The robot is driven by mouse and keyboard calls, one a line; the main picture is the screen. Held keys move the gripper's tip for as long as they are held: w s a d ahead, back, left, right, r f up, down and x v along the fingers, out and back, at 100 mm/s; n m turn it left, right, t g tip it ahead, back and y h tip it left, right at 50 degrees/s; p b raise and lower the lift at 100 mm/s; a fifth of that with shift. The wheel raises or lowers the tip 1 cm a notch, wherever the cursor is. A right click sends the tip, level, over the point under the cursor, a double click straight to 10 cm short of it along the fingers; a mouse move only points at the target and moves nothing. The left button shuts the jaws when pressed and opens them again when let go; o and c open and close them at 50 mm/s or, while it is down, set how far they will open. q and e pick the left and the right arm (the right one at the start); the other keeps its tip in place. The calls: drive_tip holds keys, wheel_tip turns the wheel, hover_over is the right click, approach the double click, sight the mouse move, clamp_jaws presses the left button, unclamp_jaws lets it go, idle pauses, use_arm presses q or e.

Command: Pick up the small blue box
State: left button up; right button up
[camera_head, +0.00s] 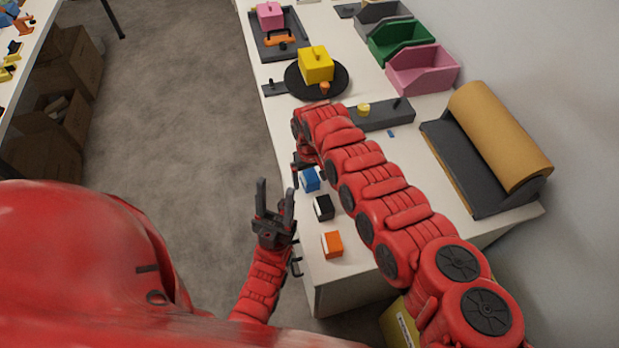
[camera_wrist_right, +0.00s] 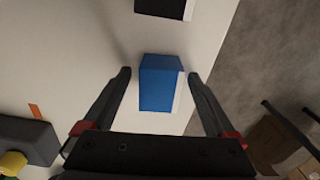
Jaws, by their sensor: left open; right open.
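The small blue box (camera_head: 310,179) sits on the white table near its left edge, at the far end of a short row of boxes. In the right wrist view the blue box (camera_wrist_right: 160,84) lies between the two fingertips of my right gripper (camera_wrist_right: 159,75), with a gap on each side. My right gripper is open and over the box; in the head view it (camera_head: 297,172) is partly hidden by my right arm. My left gripper (camera_head: 274,187) is open and empty over the floor side of the table edge.
A black box (camera_head: 323,207) and an orange box (camera_head: 332,244) stand nearer in the row. A grey tray (camera_head: 385,115), a round black plate (camera_head: 292,83) with a yellow block (camera_head: 316,64), and a brown roll (camera_head: 500,125) are farther off. Floor lies left.

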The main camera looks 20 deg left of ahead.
drive_tip(key=c, duration=1.4)
